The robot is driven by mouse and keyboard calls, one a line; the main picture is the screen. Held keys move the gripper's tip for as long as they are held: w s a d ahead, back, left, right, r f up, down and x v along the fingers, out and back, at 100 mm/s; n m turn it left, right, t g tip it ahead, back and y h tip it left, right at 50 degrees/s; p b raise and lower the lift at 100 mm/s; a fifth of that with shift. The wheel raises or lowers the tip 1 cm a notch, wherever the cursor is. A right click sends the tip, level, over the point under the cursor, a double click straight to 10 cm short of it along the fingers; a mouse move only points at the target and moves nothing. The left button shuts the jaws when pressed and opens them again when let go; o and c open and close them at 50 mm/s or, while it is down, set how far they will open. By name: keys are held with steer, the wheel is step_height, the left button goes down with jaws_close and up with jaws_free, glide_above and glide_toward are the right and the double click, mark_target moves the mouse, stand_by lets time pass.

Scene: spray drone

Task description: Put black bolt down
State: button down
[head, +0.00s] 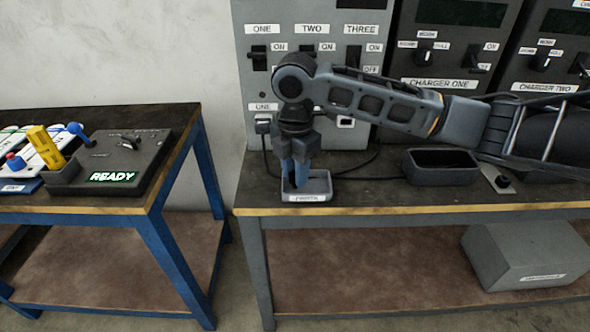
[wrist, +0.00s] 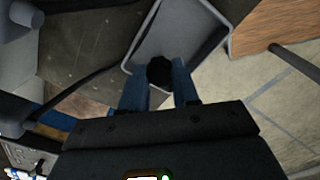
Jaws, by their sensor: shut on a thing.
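My gripper (head: 294,177) points down over a small grey labelled tray (head: 308,197) at the left front of the dark workbench. Its blue fingers reach down to the tray. In the wrist view, my gripper (wrist: 159,82) is shut on the black bolt (wrist: 159,70), whose dark round head shows between the blue fingertips. The pale inside of the tray (wrist: 180,25) lies just beyond the bolt. I cannot tell whether the bolt touches the tray floor. The bolt is mostly hidden by the fingers in the head view.
An empty-looking dark bin (head: 440,167) stands right of the tray. A grey switch panel (head: 330,90) and the charger units (head: 450,45) stand behind. A cable (head: 350,170) lies behind the tray. A blue-legged table (head: 150,200) with a control box stands left, across a gap.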

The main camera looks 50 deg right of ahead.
steer(key=shift+f, duration=0.2)
steer(key=c, duration=0.8)
jaws_free()
steer(key=shift+r, duration=0.1)
steer(key=shift+c, duration=0.2)
